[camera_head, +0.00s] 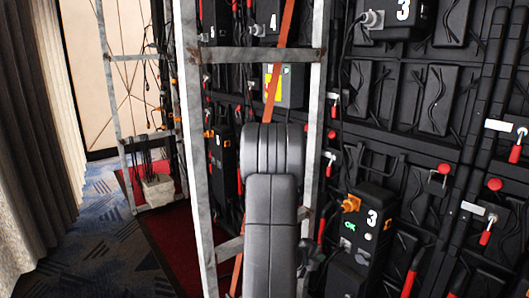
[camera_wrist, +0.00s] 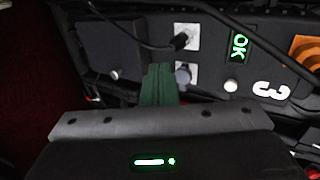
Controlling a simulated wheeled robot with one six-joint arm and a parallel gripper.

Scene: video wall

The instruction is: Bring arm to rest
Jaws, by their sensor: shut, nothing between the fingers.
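My arm (camera_head: 272,225) stands in the middle of the head view, a dark grey link below a ribbed joint, in front of the metal frame and the video wall's back. My gripper (camera_wrist: 159,70) shows in the wrist view as dark green fingers, shut with nothing between them. Its tips point at a black unit (camera_wrist: 220,90) with a lit green OK display and a sideways white 3. The tips appear just beside a grey connector (camera_wrist: 183,75); I cannot tell whether they touch it. The gripper cannot be made out clearly in the head view.
A grey metal frame (camera_head: 204,150) stands close behind my arm. Black panels with red handles and cables fill the right; a unit marked 3 (camera_head: 360,235) is right of my arm. Open carpet (camera_head: 95,255) lies at the left, beside a curtain (camera_head: 35,130).

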